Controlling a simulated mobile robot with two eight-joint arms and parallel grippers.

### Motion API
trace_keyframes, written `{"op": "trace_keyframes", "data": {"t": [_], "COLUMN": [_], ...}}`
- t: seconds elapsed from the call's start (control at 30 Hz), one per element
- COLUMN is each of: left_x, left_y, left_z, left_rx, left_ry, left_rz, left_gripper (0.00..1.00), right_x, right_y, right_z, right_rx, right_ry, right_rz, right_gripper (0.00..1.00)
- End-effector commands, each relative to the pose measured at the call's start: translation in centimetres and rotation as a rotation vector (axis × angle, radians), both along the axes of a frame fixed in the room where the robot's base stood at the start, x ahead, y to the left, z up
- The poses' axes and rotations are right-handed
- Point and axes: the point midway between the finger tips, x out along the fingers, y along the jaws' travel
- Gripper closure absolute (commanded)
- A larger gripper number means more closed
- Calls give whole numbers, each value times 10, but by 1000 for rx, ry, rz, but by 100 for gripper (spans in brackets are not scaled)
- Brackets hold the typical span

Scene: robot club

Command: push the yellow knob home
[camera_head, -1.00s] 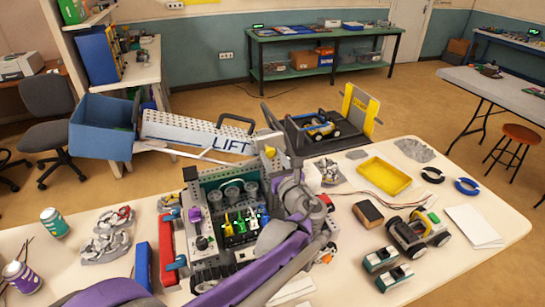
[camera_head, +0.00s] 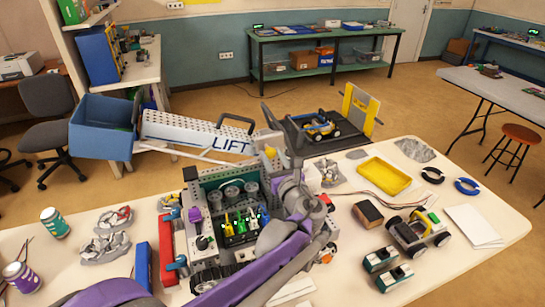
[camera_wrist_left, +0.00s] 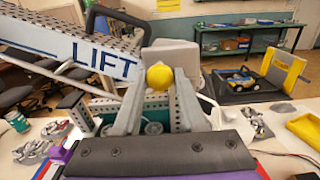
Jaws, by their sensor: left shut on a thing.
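The yellow knob (camera_wrist_left: 159,76) is a small round ball at the near end of the white lift arm (camera_head: 197,133), which is marked LIFT. It also shows small in the head view (camera_head: 269,152). My left gripper (camera_head: 271,160) reaches up to it from the front. In the left wrist view its two grey fingers come together at the knob, and the gripper is shut on it. The knob's mount is partly hidden behind the fingers. My right gripper is not in view.
Below the gripper stands a machine with a control panel (camera_head: 237,228) of coloured levers. A blue bin (camera_head: 101,127) hangs at the lift arm's far end. A yellow tray (camera_head: 384,177) and toy cars lie to the right. A dark platform with a small car (camera_head: 318,127) stands behind.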

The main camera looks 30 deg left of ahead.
Motion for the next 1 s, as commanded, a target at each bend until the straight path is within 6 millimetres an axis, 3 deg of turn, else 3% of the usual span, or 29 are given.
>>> {"op": "trace_keyframes", "data": {"t": [0.23,0.47,0.7,0.73,0.9,1.0], "left_x": [0,16,17,17,17,17], "left_y": [1,20,21,21,20,20], "left_z": [0,0,1,1,1,0], "left_rx": [0,1,1,1,1,1], "left_ry": [0,0,0,0,-1,-1], "left_rz": [0,3,1,1,1,1], "left_gripper": [100,100,100,57,28,28], "right_x": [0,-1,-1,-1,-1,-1], "right_y": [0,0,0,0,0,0], "right_z": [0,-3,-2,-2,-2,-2], "right_rx": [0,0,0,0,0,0], "right_ry": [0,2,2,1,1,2], "right_rz": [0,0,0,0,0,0], "right_gripper": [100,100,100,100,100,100]}}
